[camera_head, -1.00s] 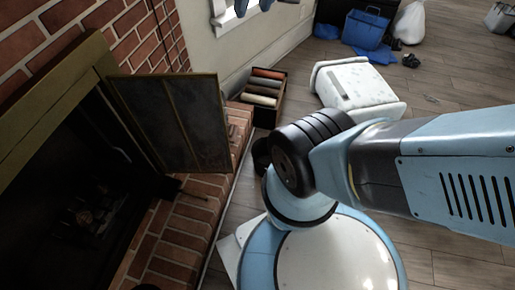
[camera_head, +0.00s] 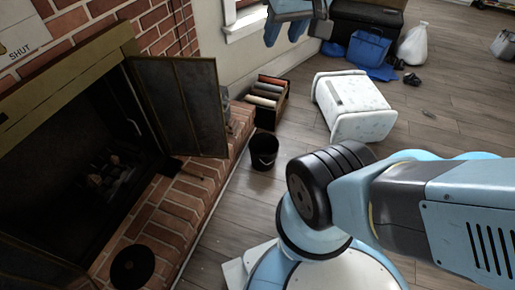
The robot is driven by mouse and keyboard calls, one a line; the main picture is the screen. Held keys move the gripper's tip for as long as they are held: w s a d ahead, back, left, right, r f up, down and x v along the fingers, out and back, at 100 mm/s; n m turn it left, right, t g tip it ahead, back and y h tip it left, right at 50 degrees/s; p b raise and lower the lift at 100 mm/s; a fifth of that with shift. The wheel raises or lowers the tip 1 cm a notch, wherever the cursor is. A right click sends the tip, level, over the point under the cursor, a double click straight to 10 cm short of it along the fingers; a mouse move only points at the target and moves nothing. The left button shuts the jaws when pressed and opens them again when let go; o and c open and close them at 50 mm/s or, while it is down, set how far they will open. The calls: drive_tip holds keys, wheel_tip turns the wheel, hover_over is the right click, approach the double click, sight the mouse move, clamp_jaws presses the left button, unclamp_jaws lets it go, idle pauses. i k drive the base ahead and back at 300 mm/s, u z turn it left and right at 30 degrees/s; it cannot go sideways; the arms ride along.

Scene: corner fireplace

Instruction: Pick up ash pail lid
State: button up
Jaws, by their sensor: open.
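A round black disc (camera_head: 132,266), which looks like the ash pail lid, lies flat on the brick hearth at the lower left, with a small knob near its middle. A black ash pail (camera_head: 263,151) stands on the wooden floor beside the hearth, its top uncovered. My gripper (camera_head: 284,36) shows at the top edge, fingers pointing down, open and empty. It is far from the lid and appears raised near the window; its upper part is cut off by the frame.
The fireplace has an open metal screen door (camera_head: 184,105) standing out over the hearth (camera_head: 183,205). A crate of rolled items (camera_head: 266,99) and a white bin lying on its side (camera_head: 353,106) are beyond the pail. A blue bin (camera_head: 369,47) and white bag (camera_head: 413,46) stand farther back.

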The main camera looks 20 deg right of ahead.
sight(134, 265)
drive_tip(key=z, duration=0.45)
drive_tip(key=i, duration=1.15)
drive_tip(key=u, duration=2.9)
drive_tip(key=k, duration=0.3)
drive_tip(key=u, duration=0.1)
